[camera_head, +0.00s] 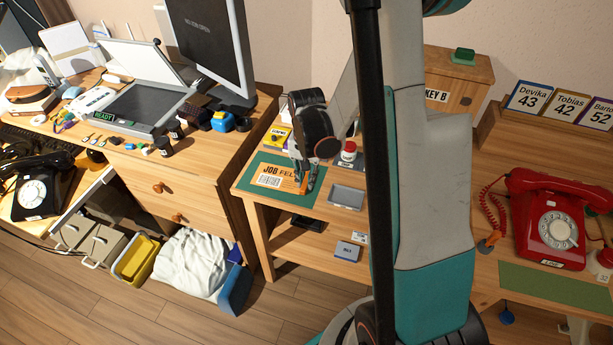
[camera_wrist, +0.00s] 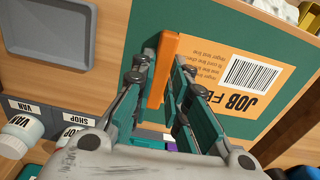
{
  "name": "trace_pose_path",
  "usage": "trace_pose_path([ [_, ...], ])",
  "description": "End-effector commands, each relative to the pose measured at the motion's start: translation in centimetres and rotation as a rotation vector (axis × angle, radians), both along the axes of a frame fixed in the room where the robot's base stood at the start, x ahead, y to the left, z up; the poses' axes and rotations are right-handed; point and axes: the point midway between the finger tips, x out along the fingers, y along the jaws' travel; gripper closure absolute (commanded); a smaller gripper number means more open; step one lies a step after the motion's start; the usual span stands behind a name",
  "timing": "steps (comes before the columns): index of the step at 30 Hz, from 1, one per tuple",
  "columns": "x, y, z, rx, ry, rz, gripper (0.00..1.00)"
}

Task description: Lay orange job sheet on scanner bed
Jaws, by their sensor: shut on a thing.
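The orange job sheet (camera_head: 268,175) lies on a green mat (camera_head: 246,188) on the small wooden table. The wrist view shows the sheet (camera_wrist: 225,72) with a barcode and "JOB" print, and a raised orange grip bar (camera_wrist: 165,62) along one edge. My gripper (camera_head: 304,188) points down at the sheet's right end. In the wrist view its fingers (camera_wrist: 158,78) stand on either side of the bar, shut on it. The scanner (camera_head: 140,104) stands on the desk at left with its lid raised, its dark bed bare and a green "READY" label in front.
A grey tray (camera_head: 347,197) lies beside the mat. A white bottle with a red lid (camera_head: 348,151) stands behind it. Several small items and a blue-and-yellow object (camera_head: 222,120) stand near the scanner, below a monitor (camera_head: 210,40). A red phone (camera_head: 555,225) is at right.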

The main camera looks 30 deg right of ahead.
Motion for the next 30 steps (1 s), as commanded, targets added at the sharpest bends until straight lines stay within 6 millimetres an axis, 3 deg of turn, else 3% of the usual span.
trace_pose_path([
  [11,0.1,0.0,0.3,0.000,-0.001,0.000,1.00],
  [30,0.0,0.0,3.7,0.000,-0.001,0.000,1.00],
])
